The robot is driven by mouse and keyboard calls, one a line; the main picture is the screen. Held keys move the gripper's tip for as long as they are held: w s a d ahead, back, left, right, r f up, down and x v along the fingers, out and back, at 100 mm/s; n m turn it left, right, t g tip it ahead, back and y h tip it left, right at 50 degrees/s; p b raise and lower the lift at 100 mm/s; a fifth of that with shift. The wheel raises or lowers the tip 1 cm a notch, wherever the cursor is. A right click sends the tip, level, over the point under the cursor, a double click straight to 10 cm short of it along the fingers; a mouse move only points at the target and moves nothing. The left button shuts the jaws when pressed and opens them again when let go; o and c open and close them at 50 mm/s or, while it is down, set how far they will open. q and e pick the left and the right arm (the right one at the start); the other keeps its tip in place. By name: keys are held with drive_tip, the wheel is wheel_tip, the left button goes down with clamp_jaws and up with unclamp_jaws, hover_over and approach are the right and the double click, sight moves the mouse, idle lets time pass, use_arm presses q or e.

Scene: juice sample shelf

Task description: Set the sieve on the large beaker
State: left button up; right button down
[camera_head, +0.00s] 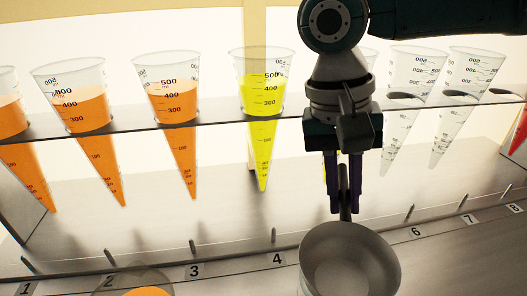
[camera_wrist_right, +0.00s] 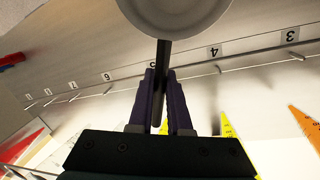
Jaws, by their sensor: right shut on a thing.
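My right gripper (camera_head: 344,205) is shut on the dark handle of the sieve, a grey round metal bowl (camera_head: 350,268). The sieve is held out in front of the shelf, near the bottom of the head view, and its bowl hides label 5. In the right wrist view the two purple fingers (camera_wrist_right: 160,78) close on the handle, and the pale sieve bowl (camera_wrist_right: 180,12) is cut by the top edge. A round clear vessel with orange in it (camera_head: 146,291), perhaps the large beaker, is cut by the bottom edge, left of and apart from the sieve. My left gripper is not in view.
A shelf plate (camera_head: 215,123) holds several clear cones: orange ones at left, a yellow one (camera_head: 262,95), and empty ones (camera_head: 410,80) at right. A numbered strip (camera_head: 235,266) with short pegs runs below. The metal surface between vessel and sieve looks clear.

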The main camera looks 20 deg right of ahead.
drive_tip(key=c, duration=0.9)
unclamp_jaws()
drive_tip(key=shift+o, duration=0.2)
wheel_tip(320, 180, up, 12)
drive_tip(key=w+a+p, duration=0.1)
drive_tip(key=a+p, duration=0.1)
drive_tip(key=shift+w+p, duration=0.2)
drive_tip(key=shift+p, duration=0.1)
drive_tip(key=shift+f, duration=0.15)
